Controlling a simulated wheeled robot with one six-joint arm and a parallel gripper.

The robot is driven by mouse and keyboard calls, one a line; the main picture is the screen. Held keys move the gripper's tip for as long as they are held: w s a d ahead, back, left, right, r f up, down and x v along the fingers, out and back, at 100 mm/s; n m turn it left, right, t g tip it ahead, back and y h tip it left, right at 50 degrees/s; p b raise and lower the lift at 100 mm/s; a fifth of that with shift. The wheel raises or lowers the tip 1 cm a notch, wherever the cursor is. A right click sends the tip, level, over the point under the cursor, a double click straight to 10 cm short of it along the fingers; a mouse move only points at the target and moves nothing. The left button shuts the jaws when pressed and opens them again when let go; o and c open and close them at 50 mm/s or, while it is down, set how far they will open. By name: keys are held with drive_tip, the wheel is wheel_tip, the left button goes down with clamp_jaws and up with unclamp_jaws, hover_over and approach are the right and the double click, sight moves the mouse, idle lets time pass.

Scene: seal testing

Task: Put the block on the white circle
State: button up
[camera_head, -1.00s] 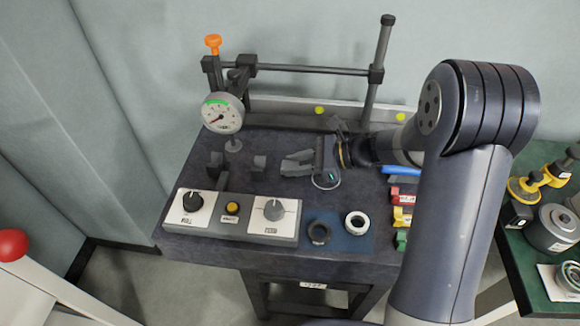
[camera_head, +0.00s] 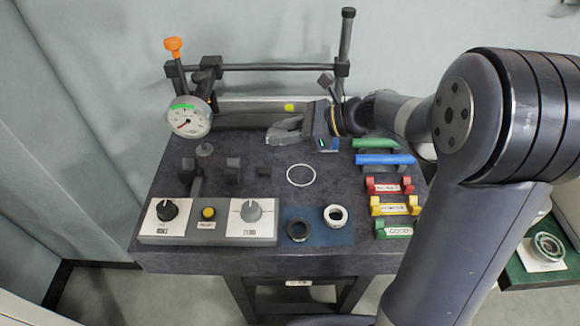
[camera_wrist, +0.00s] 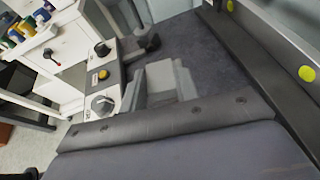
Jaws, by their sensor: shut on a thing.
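The white circle (camera_head: 300,175) is a thin ring outline on the dark table top, with nothing on it. My gripper (camera_head: 272,134) is above the back part of the table, behind and left of the circle, pointing left. Its grey fingers also show in the wrist view (camera_wrist: 165,82).
A dial gauge (camera_head: 189,118) hangs from a rod frame at the back left. A control panel (camera_head: 208,222) lies in front, beside a blue mat (camera_head: 318,238) with two rings. Coloured handles (camera_head: 388,185) line the right side.

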sight(307, 177)
drive_tip(key=d+f+m+t+b, duration=0.2)
drive_tip(key=d+m+t, duration=0.1)
drive_tip(key=d, duration=0.2)
drive_tip(key=shift+h, duration=0.3)
drive_tip(key=f, duration=0.3)
drive_tip(key=f+b, duration=0.1)
drive_tip(key=f, duration=0.4)
drive_tip(key=shift+s+d+f+b, duration=0.25)
drive_tip(key=shift+s+f+b, duration=0.1)
drive_tip(key=shift+f, duration=0.05)
drive_tip(key=shift+f, duration=0.1)
drive_tip(key=shift+f, duration=0.15)
drive_tip(key=o, duration=1.1)
